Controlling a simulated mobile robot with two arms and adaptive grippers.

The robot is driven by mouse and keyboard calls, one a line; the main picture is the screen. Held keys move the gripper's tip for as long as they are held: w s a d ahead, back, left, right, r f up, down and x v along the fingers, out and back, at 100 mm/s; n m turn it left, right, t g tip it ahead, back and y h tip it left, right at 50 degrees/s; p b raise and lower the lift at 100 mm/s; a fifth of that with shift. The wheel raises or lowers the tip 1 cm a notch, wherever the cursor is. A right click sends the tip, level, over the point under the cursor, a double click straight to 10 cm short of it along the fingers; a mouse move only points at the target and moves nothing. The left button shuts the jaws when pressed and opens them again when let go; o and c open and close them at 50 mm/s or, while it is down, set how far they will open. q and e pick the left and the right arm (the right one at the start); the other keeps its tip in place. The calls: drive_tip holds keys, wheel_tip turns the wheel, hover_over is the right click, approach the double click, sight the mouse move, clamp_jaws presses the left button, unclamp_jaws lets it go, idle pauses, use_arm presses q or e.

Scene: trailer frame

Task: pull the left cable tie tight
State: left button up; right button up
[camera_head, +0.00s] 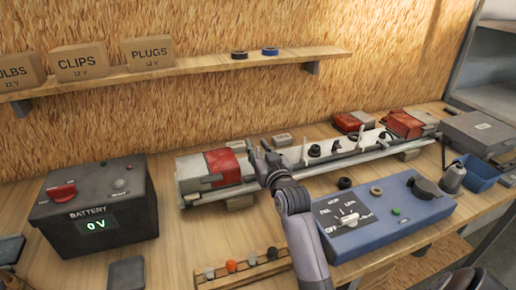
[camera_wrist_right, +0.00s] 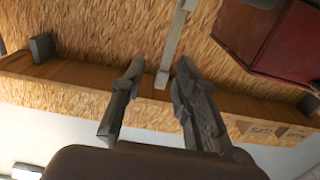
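My right gripper (camera_head: 262,150) is over the left part of the trailer's light bar (camera_head: 330,160), beside the red lamp (camera_head: 222,160). In the right wrist view its two fingers (camera_wrist_right: 158,68) are apart. A thin pale strip (camera_wrist_right: 175,40), which looks like a cable tie's tail, runs down between the fingertips. It shows clear of both fingers, and its depth between them is hard to tell. The tie's head and loop cannot be made out. The red lamp also shows in the wrist view (camera_wrist_right: 285,35). My left gripper is not in view.
A battery box (camera_head: 95,208) reading 0 V stands at left. A blue test box (camera_head: 385,218) stands at right. A rack of small plugs (camera_head: 243,268) lies in front. A wall shelf (camera_head: 190,68) with labelled boxes is above the bench. Another red lamp (camera_head: 404,124) is at the bar's right end.

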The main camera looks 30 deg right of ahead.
drive_tip(key=v, duration=1.2)
idle(0.5)
